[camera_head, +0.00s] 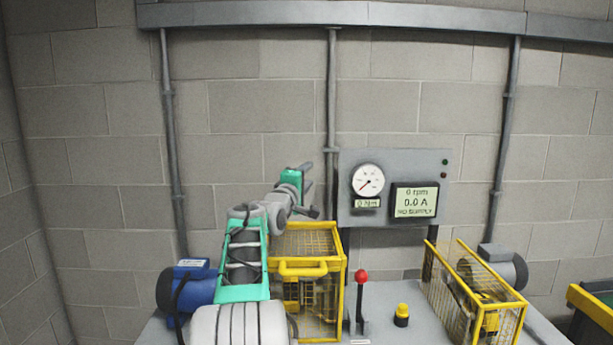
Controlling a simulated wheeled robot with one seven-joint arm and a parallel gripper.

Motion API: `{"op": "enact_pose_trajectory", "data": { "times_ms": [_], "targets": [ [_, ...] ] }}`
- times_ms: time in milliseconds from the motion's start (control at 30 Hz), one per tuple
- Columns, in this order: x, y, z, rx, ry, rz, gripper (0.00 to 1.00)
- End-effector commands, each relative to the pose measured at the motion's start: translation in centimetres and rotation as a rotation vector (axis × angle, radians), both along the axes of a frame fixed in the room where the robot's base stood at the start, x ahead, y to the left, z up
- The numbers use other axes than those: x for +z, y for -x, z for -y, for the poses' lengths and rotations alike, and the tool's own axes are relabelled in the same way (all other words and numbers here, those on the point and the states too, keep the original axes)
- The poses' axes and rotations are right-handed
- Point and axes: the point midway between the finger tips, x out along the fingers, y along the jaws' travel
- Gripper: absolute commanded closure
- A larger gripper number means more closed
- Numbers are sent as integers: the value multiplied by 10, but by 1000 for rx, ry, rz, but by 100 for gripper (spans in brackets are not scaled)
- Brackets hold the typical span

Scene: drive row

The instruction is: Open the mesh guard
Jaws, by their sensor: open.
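A yellow mesh guard (335,300) stands on the grey bench just right of my arm, with a yellow bar handle (303,269) along its upper front edge. It appears to be down, and my arm hides its left side. A second yellow mesh guard (478,270) stands further right, over yellow parts. My gripper (311,188) is open and empty. It is raised in front of the wall, above the left guard's back edge and apart from the handle in the picture.
A blue motor (182,290) sits at left, a grey motor (512,268) at right. A red-knobbed lever (361,278) and a yellow button (402,312) stand between the guards. A grey panel (390,160) carries a dial and a display reading 0 rpm.

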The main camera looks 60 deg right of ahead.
Motion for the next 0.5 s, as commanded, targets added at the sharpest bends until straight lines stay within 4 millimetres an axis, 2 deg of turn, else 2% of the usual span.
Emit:
{"op": "enact_pose_trajectory", "data": {
  "times_ms": [67, 500],
  "targets": [
    [0, 0, 0, 0, 0, 0, 59],
    [0, 0, -1, 0, -1, 1, 95]
  ]
}}
